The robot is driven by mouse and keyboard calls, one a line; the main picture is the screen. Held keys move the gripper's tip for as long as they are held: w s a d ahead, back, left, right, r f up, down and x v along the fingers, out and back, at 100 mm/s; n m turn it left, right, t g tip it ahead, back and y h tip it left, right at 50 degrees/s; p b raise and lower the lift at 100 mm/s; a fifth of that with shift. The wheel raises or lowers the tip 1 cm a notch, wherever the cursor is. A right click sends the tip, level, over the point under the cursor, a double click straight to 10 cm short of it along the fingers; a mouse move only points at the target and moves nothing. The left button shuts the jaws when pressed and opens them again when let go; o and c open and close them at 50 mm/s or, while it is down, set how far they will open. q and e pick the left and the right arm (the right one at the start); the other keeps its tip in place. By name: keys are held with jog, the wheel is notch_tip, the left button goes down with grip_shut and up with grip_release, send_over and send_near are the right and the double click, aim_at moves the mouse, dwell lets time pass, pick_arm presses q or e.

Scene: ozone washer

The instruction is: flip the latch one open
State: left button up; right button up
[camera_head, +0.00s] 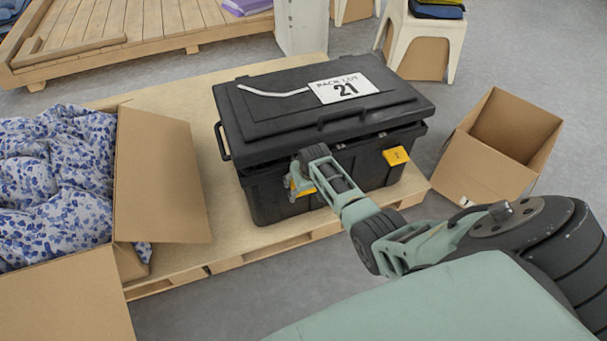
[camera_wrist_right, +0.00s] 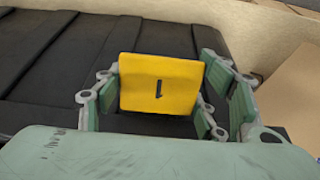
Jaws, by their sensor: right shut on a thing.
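A black lidded box (camera_head: 270,140) sits on a pallet, with a label reading "PACK LOT 21" on its lid. Latch one is a yellow plate marked 1 (camera_wrist_right: 162,85), seen between the fingers of my right gripper in the right wrist view. My right gripper (camera_head: 300,184) is at the box's front left and is shut on this latch, mostly hiding it in the head view. A second yellow latch (camera_head: 396,156) sticks out at the front right of the box. My left gripper is not in view.
The wooden pallet (camera_head: 240,238) extends under the box. An open carton with blue-patterned cloth (camera_head: 165,175) stands left, and an empty open carton (camera_head: 483,165) stands right. Stools and a slatted wooden platform (camera_head: 150,25) are behind.

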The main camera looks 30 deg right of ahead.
aim_at(306, 192)
jog(key=shift+w+r+g, duration=0.1)
jog(key=shift+r+g, duration=0.15)
jog(key=shift+g, duration=0.55)
jog(key=o, duration=1.2)
jog(key=shift+y, duration=0.3)
jog(key=shift+r, duration=0.1)
jog(key=r, duration=0.4)
jog(key=s+r, duration=0.1)
jog(key=r, duration=0.2)
jog(key=s+r, duration=0.1)
jog(key=r, duration=0.3)
jog(key=shift+s+a+r, duration=0.15)
jog(key=shift+a+r, duration=0.1)
jog(key=shift+r, duration=0.05)
